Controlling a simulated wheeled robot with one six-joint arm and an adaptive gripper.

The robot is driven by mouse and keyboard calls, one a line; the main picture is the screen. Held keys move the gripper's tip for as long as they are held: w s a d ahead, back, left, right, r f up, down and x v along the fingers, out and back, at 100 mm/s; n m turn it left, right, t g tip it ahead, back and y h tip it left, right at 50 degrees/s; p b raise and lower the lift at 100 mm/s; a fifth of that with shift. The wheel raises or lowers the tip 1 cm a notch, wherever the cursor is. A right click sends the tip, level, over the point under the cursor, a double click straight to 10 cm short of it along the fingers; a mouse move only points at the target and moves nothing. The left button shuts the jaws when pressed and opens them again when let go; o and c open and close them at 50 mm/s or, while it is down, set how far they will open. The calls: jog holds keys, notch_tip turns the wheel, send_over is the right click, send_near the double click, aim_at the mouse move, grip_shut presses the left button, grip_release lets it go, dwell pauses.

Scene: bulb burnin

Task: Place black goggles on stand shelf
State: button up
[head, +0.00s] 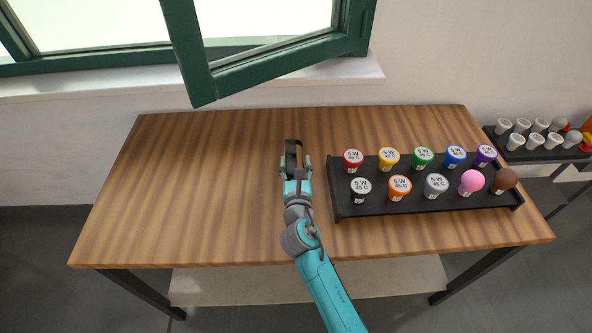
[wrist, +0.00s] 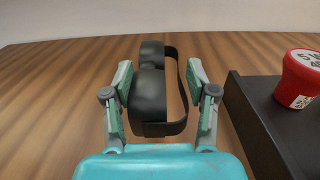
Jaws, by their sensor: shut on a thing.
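My gripper (head: 296,166) is over the wooden table, left of the black bulb rack, and shut on the black goggles (head: 291,152). In the wrist view the goggles (wrist: 152,88) stand on edge between the two fingers of my gripper (wrist: 158,92), with the dark lenses to the left and the strap loop to the right. I cannot tell whether the goggles touch the table.
The black rack (head: 375,206) on the wooden table (head: 190,190) holds several coloured bulbs, close to the right of my gripper. The left half of the table is clear. A second dark rack (head: 545,154) with bulbs stands beyond the right edge. A green window frame (head: 188,60) hangs open behind.

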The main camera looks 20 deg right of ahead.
jog(key=shift+f, duration=1.45)
jog(key=o, duration=1.3)
jog(key=shift+f, duration=0.15)
jog(key=shift+c, duration=0.2)
